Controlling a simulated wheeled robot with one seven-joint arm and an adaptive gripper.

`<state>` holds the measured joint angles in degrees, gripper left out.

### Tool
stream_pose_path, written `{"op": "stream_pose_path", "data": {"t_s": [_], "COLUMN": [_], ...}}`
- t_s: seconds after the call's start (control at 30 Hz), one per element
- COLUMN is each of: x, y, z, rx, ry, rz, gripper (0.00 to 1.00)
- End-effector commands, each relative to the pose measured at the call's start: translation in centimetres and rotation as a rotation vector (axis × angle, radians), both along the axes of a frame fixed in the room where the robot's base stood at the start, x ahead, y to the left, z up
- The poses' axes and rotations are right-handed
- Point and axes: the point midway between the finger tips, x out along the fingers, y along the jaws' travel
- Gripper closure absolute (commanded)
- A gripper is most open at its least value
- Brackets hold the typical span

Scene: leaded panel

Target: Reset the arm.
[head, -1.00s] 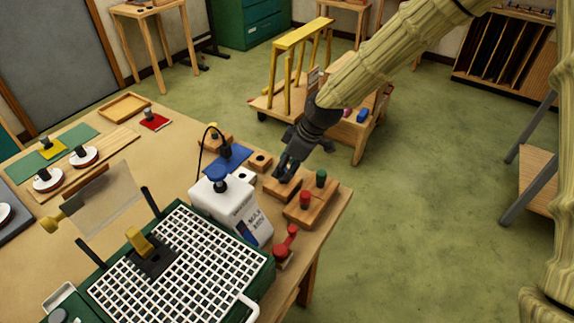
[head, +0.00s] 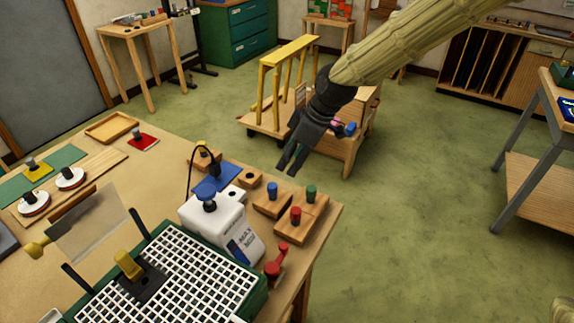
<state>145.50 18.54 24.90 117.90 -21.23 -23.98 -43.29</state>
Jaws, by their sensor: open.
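My gripper (head: 287,170) hangs at the end of my pale ribbed arm, above and behind the workbench's far right corner. Its dark fingers point down and left, and nothing shows between them. Below it on the bench (head: 103,160) are small wooden blocks. One block (head: 266,206) holds a blue-topped peg (head: 272,189). The block beside it (head: 291,228) holds a red peg (head: 295,215) and a green peg (head: 310,193). The gripper looks apart from these.
A wooden cart with a yellow rack (head: 287,60) stands behind my gripper. A grey-legged table (head: 541,178) is at the right. The green floor (head: 425,230) between is clear.

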Motion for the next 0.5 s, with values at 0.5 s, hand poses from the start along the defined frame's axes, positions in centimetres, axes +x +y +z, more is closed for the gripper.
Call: {"op": "stream_pose_path", "data": {"t_s": [0.5], "x": [-0.1], "y": [-0.29], "z": [0.75], "rx": [0.0], "ry": [-0.001], "rz": [0.0], "gripper": [0.48]}}
